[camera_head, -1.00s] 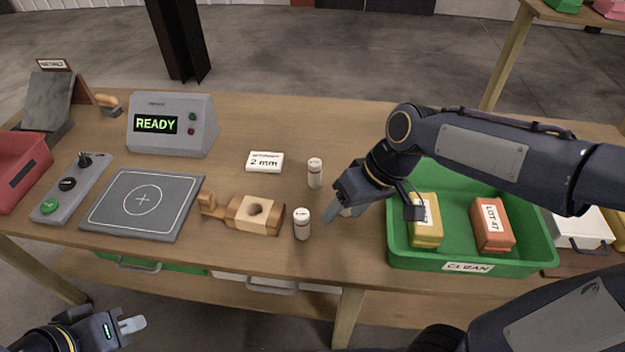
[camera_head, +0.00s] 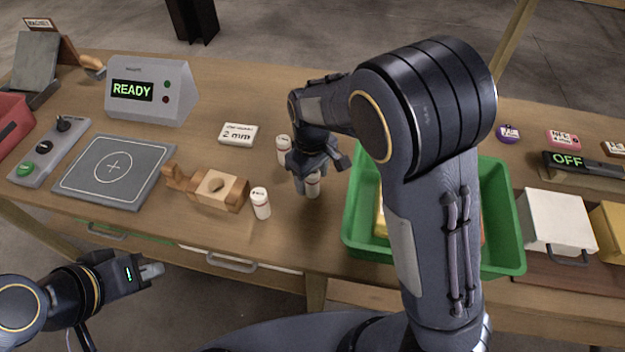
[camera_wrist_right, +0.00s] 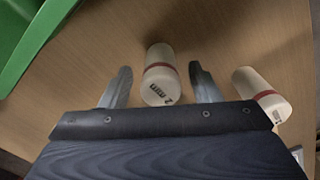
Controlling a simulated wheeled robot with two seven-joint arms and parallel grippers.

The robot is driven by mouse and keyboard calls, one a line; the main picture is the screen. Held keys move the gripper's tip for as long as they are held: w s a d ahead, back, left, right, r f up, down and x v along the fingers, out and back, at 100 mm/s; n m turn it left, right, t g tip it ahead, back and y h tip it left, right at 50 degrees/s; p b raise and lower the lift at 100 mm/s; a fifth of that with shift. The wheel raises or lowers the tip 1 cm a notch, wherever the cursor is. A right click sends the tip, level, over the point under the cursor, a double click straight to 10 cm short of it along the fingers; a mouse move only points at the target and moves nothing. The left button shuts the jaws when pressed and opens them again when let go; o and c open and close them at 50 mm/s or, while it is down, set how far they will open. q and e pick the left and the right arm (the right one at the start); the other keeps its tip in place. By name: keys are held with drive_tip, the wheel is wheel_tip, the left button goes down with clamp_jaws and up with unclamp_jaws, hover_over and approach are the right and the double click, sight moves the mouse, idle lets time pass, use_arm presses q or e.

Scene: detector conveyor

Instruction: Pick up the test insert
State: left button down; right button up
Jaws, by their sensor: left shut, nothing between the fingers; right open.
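Three white cylinders with a red band stand on the table in the head view. One (camera_head: 313,187) is under my right gripper (camera_head: 318,174), one (camera_head: 283,150) is behind it to the left, and one (camera_head: 260,204) is nearer the front. In the right wrist view, a cylinder marked 2 mm (camera_wrist_right: 160,75) lies between the fingers of my open right gripper (camera_wrist_right: 160,82), with gaps visible on both sides. Another cylinder (camera_wrist_right: 262,93) is right of the fingers. My left gripper (camera_head: 152,270) is shut and empty, off the table's front edge.
A wooden block with a hole (camera_head: 222,187) lies left of the cylinders, with a 2 mm card (camera_head: 238,134) behind it. A green bin (camera_head: 508,215) stands to the right, partly hidden by my right arm. A READY box (camera_head: 150,90) and grey pad (camera_head: 115,170) are at left.

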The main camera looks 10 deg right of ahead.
wheel_tip(320, 180, down, 2)
drive_tip(key=shift+f, duration=0.1)
drive_tip(key=c, duration=1.1)
